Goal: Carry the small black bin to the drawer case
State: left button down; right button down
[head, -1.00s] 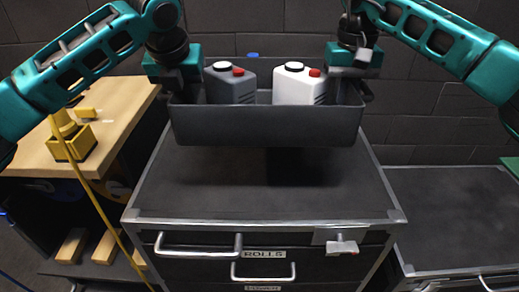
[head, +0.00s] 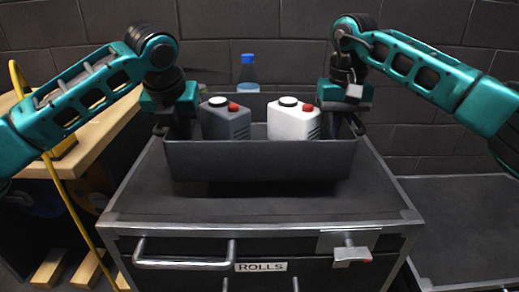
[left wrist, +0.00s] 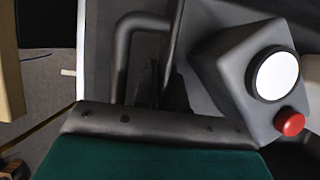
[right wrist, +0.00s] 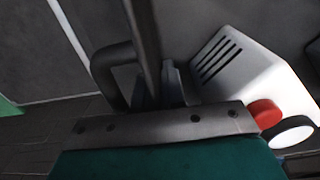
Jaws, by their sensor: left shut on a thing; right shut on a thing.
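The small black bin (head: 260,161) is held level above the top of the drawer case (head: 320,205); a dark shadow lies under it. A grey bottle (head: 226,124) and a white bottle (head: 294,124), each with a red cap, stand inside the bin. My left gripper (head: 172,126) is shut on the bin's left handle, which shows in the left wrist view (left wrist: 125,50). My right gripper (head: 345,122) is shut on the right handle, which shows in the right wrist view (right wrist: 105,70). The fingertips are partly hidden in both wrist views.
A blue-capped bottle (head: 248,75) stands behind the bin. A wooden bench (head: 85,135) with a yellow cable is at the left. A lower dark surface (head: 470,225) is at the right. The front of the case top is clear. A grey block wall (head: 420,40) closes the back.

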pick_arm(q)
jog(key=shift+f, duration=0.1)
pick_arm(e)
jog(key=shift+f, duration=0.1)
